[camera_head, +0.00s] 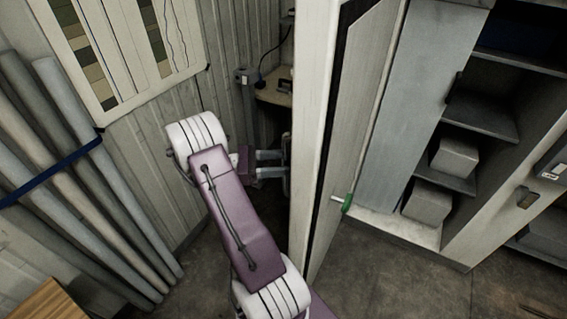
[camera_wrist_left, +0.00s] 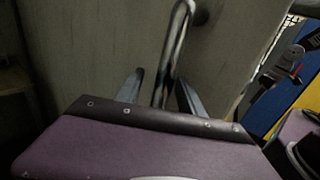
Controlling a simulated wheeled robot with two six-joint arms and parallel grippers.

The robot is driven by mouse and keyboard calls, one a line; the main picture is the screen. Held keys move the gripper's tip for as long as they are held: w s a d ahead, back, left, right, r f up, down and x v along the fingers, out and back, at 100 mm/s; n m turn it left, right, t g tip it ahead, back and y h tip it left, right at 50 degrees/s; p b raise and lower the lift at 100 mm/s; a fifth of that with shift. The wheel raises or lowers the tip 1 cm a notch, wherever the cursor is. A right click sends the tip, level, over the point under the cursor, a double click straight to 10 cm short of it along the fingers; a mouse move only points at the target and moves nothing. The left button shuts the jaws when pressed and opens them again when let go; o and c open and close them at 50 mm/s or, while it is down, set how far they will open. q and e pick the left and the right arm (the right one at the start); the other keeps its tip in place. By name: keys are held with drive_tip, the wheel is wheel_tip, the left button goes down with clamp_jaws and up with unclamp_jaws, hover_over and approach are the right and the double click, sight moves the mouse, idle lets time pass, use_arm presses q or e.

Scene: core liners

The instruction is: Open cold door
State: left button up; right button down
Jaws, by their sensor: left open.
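The cold door (camera_head: 313,120) stands open, seen nearly edge-on in the head view. Its inner face, with a green-tipped release rod (camera_head: 346,203), is on the right, and its outer face is mostly hidden. My left gripper (camera_head: 270,164) is at the outer side, beside the door's edge. In the left wrist view, a curved metal door handle (camera_wrist_left: 177,50) rises between the spread fingers of my left gripper (camera_wrist_left: 160,95). The fingers are open, one on each side of the bar. Contact cannot be told. My right gripper is not in view.
Shelves (camera_head: 485,118) with grey blocks (camera_head: 428,202) stand right of the door. Long grey tubes (camera_head: 80,170) lean at the left, held by a blue strap. A board (camera_head: 130,50) hangs on the wall. Bare floor (camera_head: 400,285) lies in front of the shelves.

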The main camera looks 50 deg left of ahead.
use_arm(q)
drive_tip(key=shift+w+f, duration=0.1)
drive_tip(key=shift+w, duration=0.05)
drive_tip(key=b+v, duration=0.1)
drive_tip(key=v, duration=0.8)
